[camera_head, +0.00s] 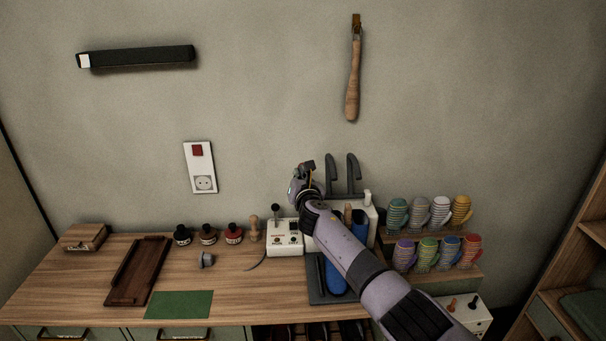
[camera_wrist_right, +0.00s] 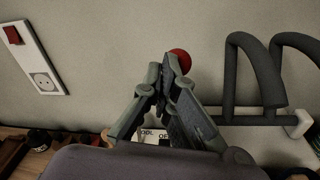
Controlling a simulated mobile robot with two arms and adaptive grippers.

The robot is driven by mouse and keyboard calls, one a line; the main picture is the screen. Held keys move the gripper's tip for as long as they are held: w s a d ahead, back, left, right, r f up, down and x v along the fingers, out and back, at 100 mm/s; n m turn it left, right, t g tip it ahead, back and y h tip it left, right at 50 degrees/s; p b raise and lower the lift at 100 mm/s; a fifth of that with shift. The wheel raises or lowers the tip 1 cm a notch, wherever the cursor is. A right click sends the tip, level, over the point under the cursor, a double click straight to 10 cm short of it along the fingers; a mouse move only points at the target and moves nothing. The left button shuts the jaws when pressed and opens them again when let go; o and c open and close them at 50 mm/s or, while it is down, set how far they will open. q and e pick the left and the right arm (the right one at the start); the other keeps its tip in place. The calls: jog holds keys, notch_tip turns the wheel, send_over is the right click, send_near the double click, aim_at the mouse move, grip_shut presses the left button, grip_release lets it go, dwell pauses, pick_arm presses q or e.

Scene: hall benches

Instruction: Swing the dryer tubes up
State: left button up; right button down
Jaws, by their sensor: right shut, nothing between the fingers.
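The dryer (camera_head: 370,213) is a white unit at the back of the bench, against the wall. Two dark grey tubes (camera_head: 352,172) stand up from it, their tops bent over; they show large at the right in the right wrist view (camera_wrist_right: 242,80). My right gripper (camera_head: 306,167) is shut and empty, left of the tubes and apart from them. In the right wrist view its fingertips (camera_wrist_right: 170,70) meet in front of a red round thing (camera_wrist_right: 180,60). My right forearm hides much of the dryer's front. My left gripper is not in view.
Blue rounded things (camera_head: 333,277) sit at a dark tray (camera_head: 316,285) under my arm. A small white box with knobs (camera_head: 285,240) stands left of the dryer. Several striped mugs (camera_head: 439,211) stand right. Ink bottles (camera_head: 207,235) and a brown tray (camera_head: 138,270) are left.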

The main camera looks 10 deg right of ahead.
jog(key=shift+w+r+g+p, duration=0.4)
jog(key=shift+w+g+p, duration=0.35)
jog(key=shift+p, duration=0.55)
jog(key=shift+f, duration=0.1)
